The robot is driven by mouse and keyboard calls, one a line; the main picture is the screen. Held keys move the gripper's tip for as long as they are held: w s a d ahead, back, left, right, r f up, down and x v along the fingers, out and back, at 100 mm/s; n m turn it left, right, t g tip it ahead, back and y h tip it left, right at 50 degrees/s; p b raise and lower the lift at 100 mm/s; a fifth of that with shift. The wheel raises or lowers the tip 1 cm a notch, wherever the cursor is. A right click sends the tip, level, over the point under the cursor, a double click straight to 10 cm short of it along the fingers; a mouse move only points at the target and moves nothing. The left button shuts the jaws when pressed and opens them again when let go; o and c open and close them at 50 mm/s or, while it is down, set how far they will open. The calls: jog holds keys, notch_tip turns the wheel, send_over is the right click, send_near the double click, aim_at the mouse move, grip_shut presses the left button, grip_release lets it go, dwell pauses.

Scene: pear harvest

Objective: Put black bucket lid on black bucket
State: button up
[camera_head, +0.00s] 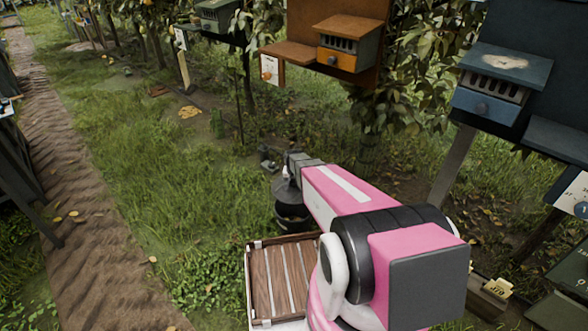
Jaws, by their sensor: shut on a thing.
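My gripper (287,173) is at the end of my pink arm, near the middle of the view. It is shut on the black bucket lid (286,191), a dark round disc that hangs tilted below it. The black bucket (291,221) stands upright right under the lid, just beyond the wooden crate. The lid overlaps the bucket's far left rim in the picture; I cannot tell whether they touch. My arm hides the right side of the bucket and part of the lid.
A wooden slatted crate (248,287) is in front of the bucket, partly behind my arm. Wooden stands with an orange drawer box (340,60) and a blue drawer box (488,107) rise behind and to the right. Grass and a dirt path (85,220) lie open on the left.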

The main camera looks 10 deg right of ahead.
aim_at(294, 188)
jog(key=f, duration=0.5)
jog(key=shift+s+f, duration=0.1)
jog(key=shift+s, duration=0.2)
notch_tip(294, 188, down, 6)
jog(key=shift+f, duration=0.25)
dwell(0.3)
jog(key=o, duration=1.1)
jog(key=shift+c, duration=0.2)
jog(key=shift+r, duration=0.1)
jog(key=shift+r, duration=2.9)
